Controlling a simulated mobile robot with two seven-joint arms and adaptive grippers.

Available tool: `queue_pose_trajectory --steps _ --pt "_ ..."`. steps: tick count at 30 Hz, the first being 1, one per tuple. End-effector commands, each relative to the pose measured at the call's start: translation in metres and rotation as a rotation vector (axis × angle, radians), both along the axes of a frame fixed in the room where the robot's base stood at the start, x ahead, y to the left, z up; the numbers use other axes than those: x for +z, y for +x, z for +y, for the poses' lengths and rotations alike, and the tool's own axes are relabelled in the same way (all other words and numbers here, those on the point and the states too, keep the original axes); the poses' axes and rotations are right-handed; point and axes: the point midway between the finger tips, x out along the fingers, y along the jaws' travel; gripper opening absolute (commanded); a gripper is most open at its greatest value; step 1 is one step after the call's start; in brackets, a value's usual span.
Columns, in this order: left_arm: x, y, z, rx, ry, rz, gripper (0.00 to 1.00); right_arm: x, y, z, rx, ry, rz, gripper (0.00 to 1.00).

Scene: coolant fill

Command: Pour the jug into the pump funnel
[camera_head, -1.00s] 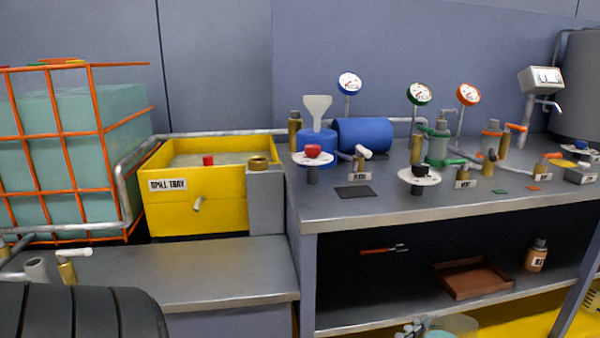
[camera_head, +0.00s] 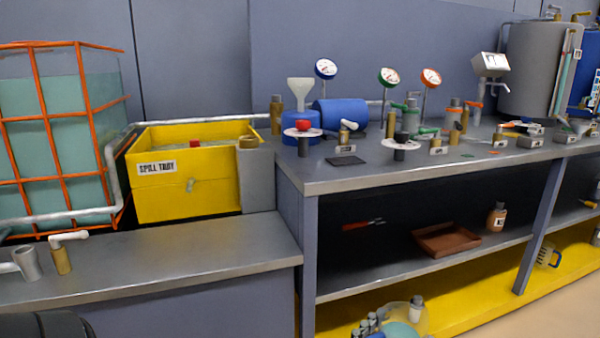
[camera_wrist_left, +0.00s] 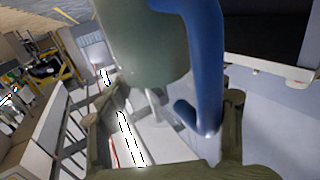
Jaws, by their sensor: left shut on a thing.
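In the left wrist view, a jug with a grey-green body (camera_wrist_left: 150,50) and a blue handle fills the top middle. My left gripper (camera_wrist_left: 165,112) is shut on the jug, with one finger on each side near the blue handle. The jug's mouth and contents are out of sight. In the head view, a pale funnel (camera_head: 300,92) stands upright on the blue pump (camera_head: 300,127), at the left end of the grey bench. The held jug and my left gripper do not show in the head view. My right gripper is in neither current view.
The yellow spill tray (camera_head: 160,200) stands left of the bench, above a lower counter (camera_head: 150,262). Valves, gauges and a blue cylinder (camera_head: 340,114) crowd around the funnel. A brown tray (camera_head: 446,240) lies on the shelf below. The lower counter's middle is clear.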

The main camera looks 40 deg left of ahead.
Motion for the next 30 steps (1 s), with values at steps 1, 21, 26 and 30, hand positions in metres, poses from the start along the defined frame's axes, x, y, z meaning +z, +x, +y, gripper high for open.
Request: queue_pose_trajectory --steps 1,21,26,30 --pt "-0.009 0.000 0.000 -0.001 0.000 -0.005 0.18 0.011 0.003 0.007 0.012 0.018 -0.056 0.40" --pt "0.007 0.004 0.025 0.022 0.005 -0.012 0.18 0.042 0.006 0.018 0.032 0.048 -0.145 0.40" --pt "0.033 0.011 0.065 0.055 0.007 -0.013 0.18 0.042 0.006 0.018 0.032 0.048 -0.144 0.40" --pt "0.062 0.018 0.110 0.094 0.010 -0.014 0.18 0.042 0.006 0.018 0.032 0.048 -0.144 0.40"
